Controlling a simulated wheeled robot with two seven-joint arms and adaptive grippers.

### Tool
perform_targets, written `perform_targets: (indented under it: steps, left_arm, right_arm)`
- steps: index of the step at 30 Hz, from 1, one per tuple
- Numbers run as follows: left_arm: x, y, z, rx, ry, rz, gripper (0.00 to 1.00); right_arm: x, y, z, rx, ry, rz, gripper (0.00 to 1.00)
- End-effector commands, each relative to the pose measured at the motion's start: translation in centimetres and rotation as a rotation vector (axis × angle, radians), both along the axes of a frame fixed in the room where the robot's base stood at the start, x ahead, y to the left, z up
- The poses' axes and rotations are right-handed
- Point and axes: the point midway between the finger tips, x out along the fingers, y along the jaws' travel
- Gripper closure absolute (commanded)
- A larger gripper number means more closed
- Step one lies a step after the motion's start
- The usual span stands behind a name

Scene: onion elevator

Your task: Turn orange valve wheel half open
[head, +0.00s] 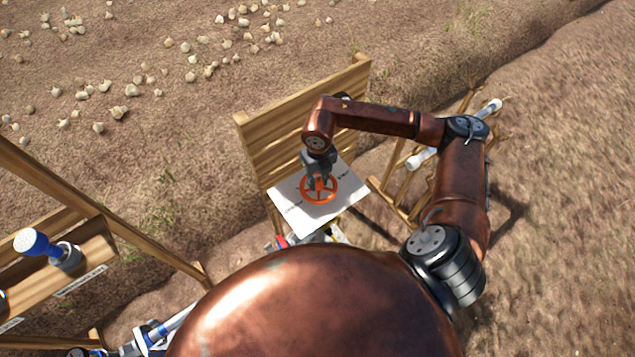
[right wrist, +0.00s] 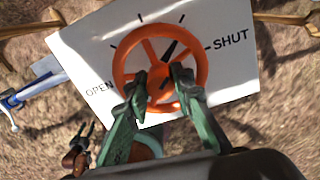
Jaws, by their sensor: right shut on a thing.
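The orange valve wheel (head: 334,189) stands in front of a white panel (head: 323,222) on a wooden stand. In the right wrist view the wheel (right wrist: 201,88) sits between the printed words OPEN at left and SHUT at right. A dark pointer (right wrist: 169,49) near its hub slants up and right, toward the SHUT side. My right gripper (head: 319,178) is at the wheel; in the right wrist view its fingers (right wrist: 158,80) are shut on the inner part, near the hub. The fingers hide part of the hub. A small copper arm with a dark end, seemingly my left gripper (right wrist: 86,137), shows low left.
A wooden backboard (head: 310,110) rises behind the panel. Onions (head: 130,90) lie scattered on the soil beyond.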

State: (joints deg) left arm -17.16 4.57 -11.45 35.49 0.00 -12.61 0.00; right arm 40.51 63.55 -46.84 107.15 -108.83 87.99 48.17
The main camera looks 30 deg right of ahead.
Motion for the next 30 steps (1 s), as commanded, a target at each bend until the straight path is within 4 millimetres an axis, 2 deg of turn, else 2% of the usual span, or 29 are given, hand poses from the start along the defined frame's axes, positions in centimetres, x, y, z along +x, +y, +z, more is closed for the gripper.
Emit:
perform_targets:
  steps: [1, 15, 30]
  left_arm:
    - [-0.2, 0.0, -0.8, 0.0, 0.003, 0.0, 0.6]
    - [-0.9, 0.0, -4.5, 0.0, 0.015, 0.0, 0.6]
    - [-1.6, 0.0, -7.0, 0.0, 0.026, 0.0, 0.6]
  right_arm:
    - [0.0, 0.0, -0.4, -0.001, 0.0, 0.046, 1.0]
    - [0.0, 0.0, -0.3, -0.002, 0.0, 0.489, 1.0]
    - [-0.1, 0.0, -0.2, -0.002, 0.002, 0.827, 1.0]
